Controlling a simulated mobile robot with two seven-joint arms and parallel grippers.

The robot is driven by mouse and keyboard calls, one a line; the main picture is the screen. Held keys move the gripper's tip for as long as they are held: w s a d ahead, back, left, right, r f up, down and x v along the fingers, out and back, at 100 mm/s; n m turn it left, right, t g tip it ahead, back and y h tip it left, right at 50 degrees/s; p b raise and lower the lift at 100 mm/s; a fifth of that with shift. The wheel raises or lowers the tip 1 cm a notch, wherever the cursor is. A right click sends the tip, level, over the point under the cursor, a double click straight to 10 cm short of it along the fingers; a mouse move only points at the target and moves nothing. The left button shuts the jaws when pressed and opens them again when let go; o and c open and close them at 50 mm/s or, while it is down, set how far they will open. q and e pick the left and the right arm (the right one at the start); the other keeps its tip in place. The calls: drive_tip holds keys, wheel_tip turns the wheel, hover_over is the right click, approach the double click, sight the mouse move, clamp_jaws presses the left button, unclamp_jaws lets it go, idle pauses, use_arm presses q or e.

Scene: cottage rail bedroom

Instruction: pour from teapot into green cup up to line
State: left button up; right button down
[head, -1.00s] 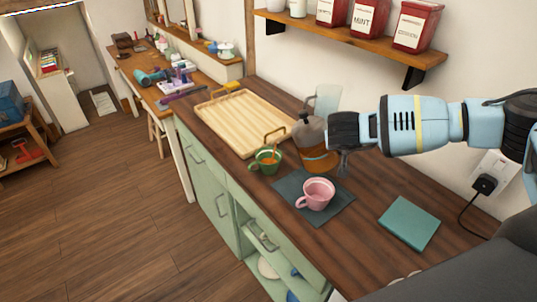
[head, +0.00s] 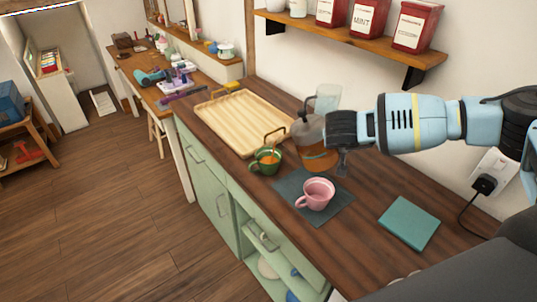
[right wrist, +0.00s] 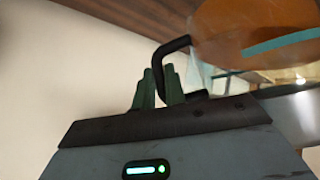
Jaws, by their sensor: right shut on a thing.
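The glass teapot (head: 318,157) with amber liquid is just right of the green cup in the head view. It also shows close up at the top right of the right wrist view (right wrist: 255,25). My right gripper (head: 343,160) is shut on the teapot's dark handle (right wrist: 176,46), and the green fingers show at the handle in the wrist view. The green cup (head: 266,163) stands upright on the counter with orange-brown liquid inside. Its line and exact level are too small to tell. The teapot's spout and any stream are not clear. My left gripper is not in view.
A pink cup (head: 318,193) stands on a dark mat (head: 336,211) close in front of the teapot. A wooden tray (head: 222,118) lies behind the green cup. A clear glass vessel (head: 327,97) stands behind the teapot. A teal book-like item (head: 409,223) lies at right.

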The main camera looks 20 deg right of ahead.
drive_tip(key=shift+w+a+r+p, duration=0.1)
drive_tip(key=shift+w+r+p, duration=0.1)
drive_tip(key=shift+r, duration=0.5)
drive_tip(key=shift+w+a+r+p, duration=0.15)
drive_tip(key=shift+r+p, duration=0.1)
drive_tip(key=shift+r, duration=0.45)
drive_tip(key=shift+w+a+r+p, duration=0.1)
drive_tip(key=shift+w+r+p, duration=0.1)
drive_tip(key=shift+r, duration=0.5)
use_arm(q)
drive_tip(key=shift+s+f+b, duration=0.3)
drive_tip(key=shift+b, duration=0.1)
use_arm(e)
drive_tip(key=s+d+f+m+t+y, duration=0.1)
drive_tip(key=s+d+f+y, duration=0.1)
drive_tip(key=f, duration=0.8)
drive_tip(key=shift+s+d+y, duration=0.15)
drive_tip(key=shift+d+y, duration=0.35)
drive_tip(key=shift+d, duration=0.4)
drive_tip(key=shift+f, duration=0.1)
drive_tip(key=shift+s+d+f+t+y, duration=0.15)
drive_tip(key=shift+d+f+t+y, duration=0.25)
drive_tip(key=shift+f, duration=0.25)
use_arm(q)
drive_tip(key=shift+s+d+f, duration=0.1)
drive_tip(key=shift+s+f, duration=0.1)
